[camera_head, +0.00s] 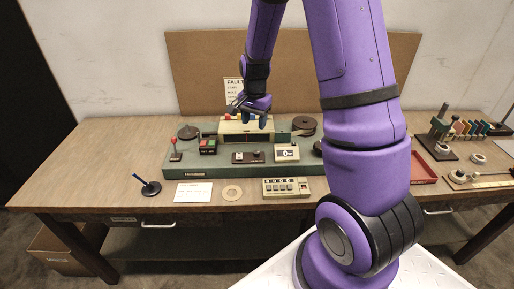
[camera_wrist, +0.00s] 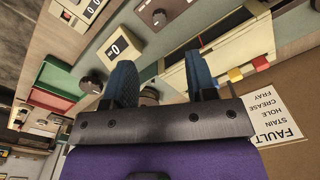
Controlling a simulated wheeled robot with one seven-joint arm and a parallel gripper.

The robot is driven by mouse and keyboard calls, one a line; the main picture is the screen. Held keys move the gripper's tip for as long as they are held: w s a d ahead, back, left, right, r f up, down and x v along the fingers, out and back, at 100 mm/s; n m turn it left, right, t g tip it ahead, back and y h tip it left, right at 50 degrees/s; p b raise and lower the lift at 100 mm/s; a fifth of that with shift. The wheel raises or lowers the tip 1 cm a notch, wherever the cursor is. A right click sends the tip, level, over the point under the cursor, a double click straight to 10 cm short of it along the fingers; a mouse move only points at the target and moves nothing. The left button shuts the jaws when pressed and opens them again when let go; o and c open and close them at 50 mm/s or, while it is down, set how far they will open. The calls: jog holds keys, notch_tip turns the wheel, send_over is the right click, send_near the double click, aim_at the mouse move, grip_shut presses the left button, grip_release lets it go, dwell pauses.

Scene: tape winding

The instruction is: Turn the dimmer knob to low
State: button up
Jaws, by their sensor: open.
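My gripper (camera_head: 249,115) is open and empty above the cream box on the green machine base; in the wrist view its two blue fingers (camera_wrist: 160,80) stand apart. A small round knob on a dark panel (camera_head: 238,158) sits at the front of the base, left of the counter; the wrist view shows this knob (camera_wrist: 158,17) beyond the fingertips, not touched. A dark round knob (camera_wrist: 93,80) is left of the fingers. A brown round part (camera_wrist: 149,96) shows between the fingers, partly hidden. I cannot read which knob is the dimmer, nor its setting.
The counter (camera_head: 287,153) reads 0. The cream box (camera_head: 235,131), a brown reel (camera_head: 304,124) and a red-topped lever (camera_head: 174,142) stand on the base. My arm hides the right part.

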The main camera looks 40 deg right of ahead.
aim_at(256, 152)
jog(key=shift+m, duration=0.4)
jog(key=f, duration=0.4)
jog(key=d+f, duration=0.1)
jog(key=f, duration=0.8)
jog(key=shift+w+d+f, duration=0.15)
jog(key=shift+w+f, duration=0.15)
jog(key=shift+w, duration=0.05)
jog(key=c, duration=0.9)
